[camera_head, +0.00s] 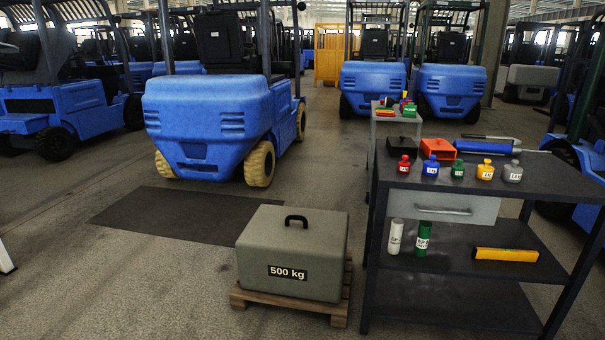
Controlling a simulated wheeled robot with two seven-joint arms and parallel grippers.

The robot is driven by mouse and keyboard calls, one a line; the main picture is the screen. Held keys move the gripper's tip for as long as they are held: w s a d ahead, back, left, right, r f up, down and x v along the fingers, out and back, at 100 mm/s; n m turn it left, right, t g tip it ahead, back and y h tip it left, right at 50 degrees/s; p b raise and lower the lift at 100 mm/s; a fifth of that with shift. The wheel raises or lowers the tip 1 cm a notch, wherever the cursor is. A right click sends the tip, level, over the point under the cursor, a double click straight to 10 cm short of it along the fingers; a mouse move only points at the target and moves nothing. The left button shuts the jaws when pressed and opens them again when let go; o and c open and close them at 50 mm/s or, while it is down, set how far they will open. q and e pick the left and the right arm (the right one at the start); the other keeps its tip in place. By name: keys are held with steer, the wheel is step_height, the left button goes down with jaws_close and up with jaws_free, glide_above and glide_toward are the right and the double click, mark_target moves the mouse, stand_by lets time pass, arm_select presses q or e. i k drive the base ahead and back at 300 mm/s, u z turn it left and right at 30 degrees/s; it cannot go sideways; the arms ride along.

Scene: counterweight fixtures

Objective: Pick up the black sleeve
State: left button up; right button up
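A black sleeve (403,145), a low box-like piece, lies at the back left of the dark cart's top (540,178). It is behind the red bottle-shaped weight (404,167), and its lower front is partly hidden by it.
Small weights in several colours line the cart's top, with a drawer (443,207) below. A 500 kg block (292,250) on a pallet stands left. Blue forklifts (210,125) are behind.

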mark_target(397, 146)
steer(key=i, duration=2.45)
steer(key=z, duration=1.3)
